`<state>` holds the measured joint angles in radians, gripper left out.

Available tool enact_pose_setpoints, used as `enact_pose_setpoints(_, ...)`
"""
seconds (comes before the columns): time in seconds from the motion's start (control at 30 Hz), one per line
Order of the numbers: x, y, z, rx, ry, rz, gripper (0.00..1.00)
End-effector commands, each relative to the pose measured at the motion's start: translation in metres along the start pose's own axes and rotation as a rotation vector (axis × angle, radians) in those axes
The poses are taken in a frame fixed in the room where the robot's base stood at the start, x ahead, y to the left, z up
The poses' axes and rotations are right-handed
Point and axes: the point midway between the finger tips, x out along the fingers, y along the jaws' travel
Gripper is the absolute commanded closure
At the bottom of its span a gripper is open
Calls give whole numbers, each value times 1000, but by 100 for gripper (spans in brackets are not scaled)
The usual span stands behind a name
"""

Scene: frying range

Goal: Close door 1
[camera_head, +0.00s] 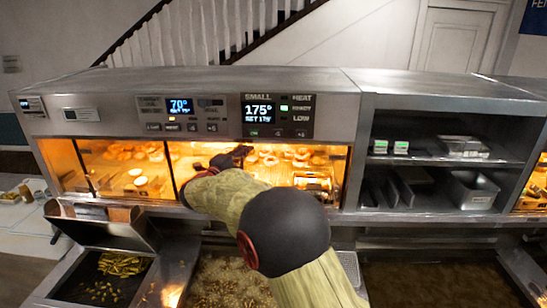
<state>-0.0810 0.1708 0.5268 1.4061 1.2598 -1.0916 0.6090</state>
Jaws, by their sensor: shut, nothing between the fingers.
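The lit holding cabinet (335,180) spans the left and middle of the head view, with glowing food behind its front. Dark upright bars (171,170) divide its front. No number marks any door, so I cannot tell which one is door 1. My gripper (242,151) is shut and empty at the cabinet's middle section, near its upper edge. I cannot tell whether it touches the front or is inside. My arm crosses in front and hides part of this section and its lower edge.
A raised metal flap (98,222) stands at the lower left behind a bin of fries (110,275). Bubbling fryer oil (225,280) lies below my arm. Open shelves (445,160) with metal pans stand at right. Display panels (278,115) sit above the cabinet.

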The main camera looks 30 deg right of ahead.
Motion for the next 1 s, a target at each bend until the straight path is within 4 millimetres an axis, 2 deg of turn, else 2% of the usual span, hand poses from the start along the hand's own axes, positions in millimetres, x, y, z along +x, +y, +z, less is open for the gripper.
enact_pose_setpoints(0.03,-7,2,21,1,-6,1,100)
enact_pose_setpoints(0.2,-27,1,76,1,-6,1,100)
enact_pose_setpoints(0.4,-43,0,124,0,-3,0,100)
enact_pose_setpoints(0.6,-54,0,155,0,-2,0,100)
enact_pose_setpoints(0.7,-57,0,164,1,0,0,100)
enact_pose_setpoints(1.0,-61,0,174,0,0,0,100)
